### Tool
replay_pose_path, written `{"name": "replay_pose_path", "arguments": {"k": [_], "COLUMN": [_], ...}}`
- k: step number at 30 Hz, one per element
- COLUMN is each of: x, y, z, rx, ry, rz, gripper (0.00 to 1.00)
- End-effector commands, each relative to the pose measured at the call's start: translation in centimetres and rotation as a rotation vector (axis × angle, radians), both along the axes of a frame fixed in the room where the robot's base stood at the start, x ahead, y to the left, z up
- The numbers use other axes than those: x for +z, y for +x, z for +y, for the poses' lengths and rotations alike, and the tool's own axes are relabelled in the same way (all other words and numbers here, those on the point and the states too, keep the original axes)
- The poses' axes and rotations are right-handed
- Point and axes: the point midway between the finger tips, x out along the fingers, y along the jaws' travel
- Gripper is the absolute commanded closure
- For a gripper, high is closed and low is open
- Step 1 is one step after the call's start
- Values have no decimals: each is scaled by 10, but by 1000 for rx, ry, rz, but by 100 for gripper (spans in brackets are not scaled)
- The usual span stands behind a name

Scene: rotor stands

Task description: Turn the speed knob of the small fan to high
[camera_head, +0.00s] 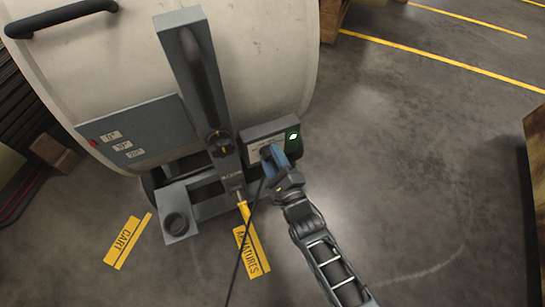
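A large off-white drum-shaped housing (275,45) fills the upper left; I cannot tell whether it is the small fan. A dark grey control box (258,130) sits at its lower right, with a pale label plate (256,147) and a lit green light (293,137). My gripper (270,157), with blue parts, is at the lower front of this box, over or against its face. The gripper covers part of the box, and no speed knob can be made out. Its fingertips are too small and hidden to show whether they are open or shut.
A grey upright arm (187,65) and a grey panel with a red mark (135,130) stand left of the box. A thin black cable (243,250) hangs below. Yellow floor labels (127,242) lie at lower left. A brown block (538,170) is at right; floor between is clear.

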Motion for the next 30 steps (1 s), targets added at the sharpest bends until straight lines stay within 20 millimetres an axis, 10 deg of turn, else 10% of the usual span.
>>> {"name": "replay_pose_path", "arguments": {"k": [8, 17, 30], "x": [0, 0, 1], "y": [1, -4, -61], "z": [-1, -3, -30], "rx": [-4, -2, -2], "ry": [0, 0, -1], "rz": [0, 1, 2], "gripper": [35, 35, 35]}}
